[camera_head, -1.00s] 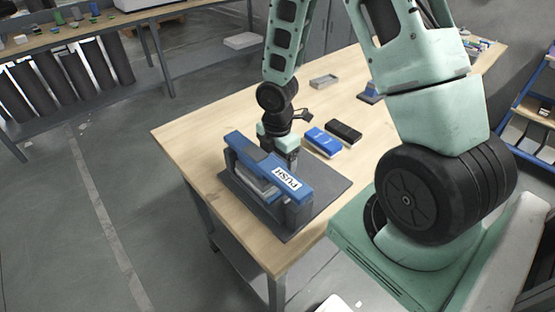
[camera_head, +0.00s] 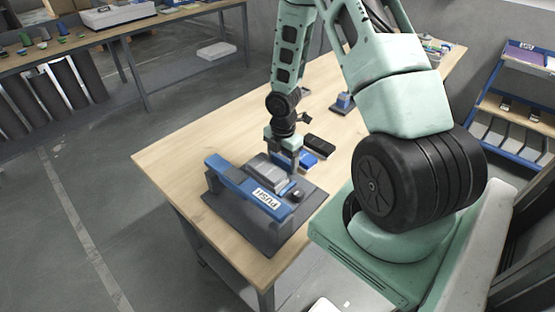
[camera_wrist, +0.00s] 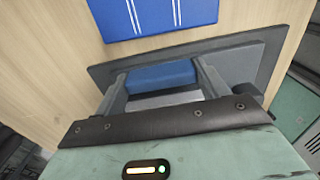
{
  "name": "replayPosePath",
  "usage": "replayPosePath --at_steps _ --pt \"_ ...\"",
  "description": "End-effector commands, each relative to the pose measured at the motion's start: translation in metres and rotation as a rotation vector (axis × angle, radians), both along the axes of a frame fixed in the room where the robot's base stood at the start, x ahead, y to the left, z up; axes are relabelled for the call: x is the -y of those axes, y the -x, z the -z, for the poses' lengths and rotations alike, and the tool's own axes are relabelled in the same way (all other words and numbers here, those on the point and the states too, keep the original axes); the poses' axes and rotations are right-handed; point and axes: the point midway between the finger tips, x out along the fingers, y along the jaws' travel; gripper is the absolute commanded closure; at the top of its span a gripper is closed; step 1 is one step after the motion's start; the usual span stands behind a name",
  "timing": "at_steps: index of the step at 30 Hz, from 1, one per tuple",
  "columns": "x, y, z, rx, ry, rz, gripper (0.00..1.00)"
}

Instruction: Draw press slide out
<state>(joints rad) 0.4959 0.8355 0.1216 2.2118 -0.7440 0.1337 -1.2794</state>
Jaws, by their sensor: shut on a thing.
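The press stands on a dark base plate (camera_head: 252,232) on the wooden table. Its blue beam (camera_head: 240,184) carries a white label reading PUSH. The grey press slide (camera_head: 268,169) sticks out from under the beam on the side facing my gripper (camera_head: 294,166). My gripper points down at the slide's outer end. In the wrist view, its two fingers (camera_wrist: 163,88) stand on either side of a blue block (camera_wrist: 162,75) with pale grey below it, which looks like the slide's end. The exact contact is partly hidden by the gripper body.
A small dark knob (camera_head: 298,195) stands on the plate near the beam's end. A blue-based item (camera_head: 343,103) stands farther back. The table's left front is clear.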

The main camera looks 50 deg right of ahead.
Motion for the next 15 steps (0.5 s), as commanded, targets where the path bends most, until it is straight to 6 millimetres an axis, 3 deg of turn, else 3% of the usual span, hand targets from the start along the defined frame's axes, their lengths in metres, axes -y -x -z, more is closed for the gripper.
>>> replayPosePath --at_steps 4,5,6,15 --pt "0.0000 -0.0010 -0.0007 0.003 0.001 0.000 0.68" --pt "0.0000 -0.0011 -0.0007 0.003 0.001 0.000 0.19" --pt "-0.0001 -0.0011 -0.0007 0.003 0.001 0.000 0.08" --pt "-0.0004 -0.0006 -0.0010 0.002 0.000 0.000 0.05"
